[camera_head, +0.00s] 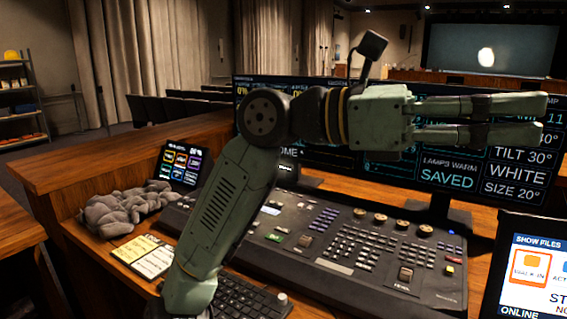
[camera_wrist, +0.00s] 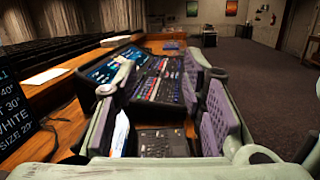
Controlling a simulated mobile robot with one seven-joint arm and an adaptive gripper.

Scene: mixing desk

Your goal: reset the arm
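My arm (camera_head: 232,200) rises from the desk's front edge in the head view, bends at its upper joint and reaches level to the right. My gripper (camera_head: 541,119) points right in front of the big monitor and is held above the mixing desk (camera_head: 350,250). Its two fingers are apart with nothing between them. In the wrist view my gripper (camera_wrist: 161,68) shows purple pads standing wide apart, with a console seen beyond and below. The arm hides part of the desk and the monitor.
A wide monitor (camera_head: 455,179) stands behind the desk, close behind my gripper in the picture. Another screen (camera_head: 530,270) stands at right.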

